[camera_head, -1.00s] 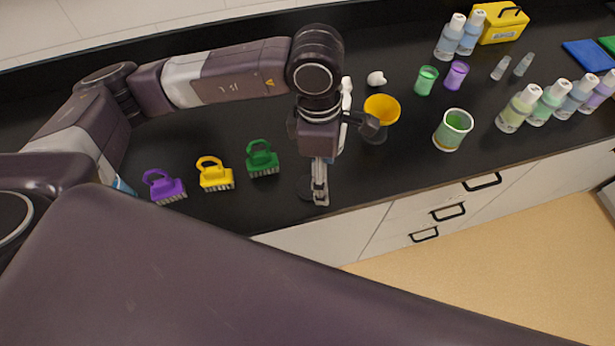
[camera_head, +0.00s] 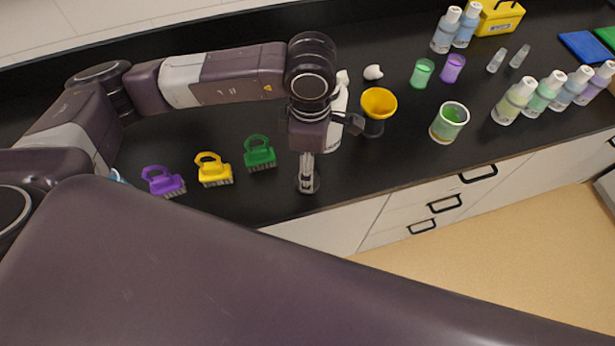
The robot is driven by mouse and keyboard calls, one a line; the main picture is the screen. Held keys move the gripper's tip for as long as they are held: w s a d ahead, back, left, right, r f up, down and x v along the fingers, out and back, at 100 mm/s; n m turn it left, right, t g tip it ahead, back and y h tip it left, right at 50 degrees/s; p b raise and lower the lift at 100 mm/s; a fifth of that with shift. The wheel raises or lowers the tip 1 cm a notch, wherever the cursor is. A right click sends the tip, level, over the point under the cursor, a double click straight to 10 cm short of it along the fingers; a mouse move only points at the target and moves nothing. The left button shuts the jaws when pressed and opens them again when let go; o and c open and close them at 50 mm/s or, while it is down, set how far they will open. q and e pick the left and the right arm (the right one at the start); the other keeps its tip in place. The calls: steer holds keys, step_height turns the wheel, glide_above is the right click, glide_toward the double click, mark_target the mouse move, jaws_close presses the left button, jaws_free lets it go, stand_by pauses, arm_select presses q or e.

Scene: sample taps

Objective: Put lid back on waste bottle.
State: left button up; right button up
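My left gripper (camera_head: 307,180) hangs downward near the front edge of the counter. Its fingers are seen nearly end on, and I cannot tell how far apart they are. A dark round disc (camera_head: 315,186) lies on the counter at its fingertips; it may be the lid, but I cannot tell whether they touch. A white bottle (camera_head: 341,103) stands behind the gripper, partly hidden by it. My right gripper is out of view.
Purple (camera_head: 165,182), yellow (camera_head: 214,170) and green (camera_head: 260,153) brushes lie to the left. A green-filled beaker (camera_head: 449,122), small cups and several bottles (camera_head: 514,100) stand to the right. A small white object (camera_head: 373,72) lies behind the funnel.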

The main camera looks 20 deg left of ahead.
mark_target(316, 179)
arm_select(q)
steer(key=shift+s+f+p, duration=0.1)
steer(key=shift+f+p, duration=0.2)
steer(key=shift+p, duration=0.15)
step_height(316, 179, down, 5)
steer(key=shift+s+a+r+p, duration=0.1)
steer(key=shift+a+r+p, duration=0.1)
steer(key=shift+p, duration=0.85)
steer(key=shift+d, duration=0.1)
steer(key=shift+c, duration=0.7)
steer(key=c, duration=0.7)
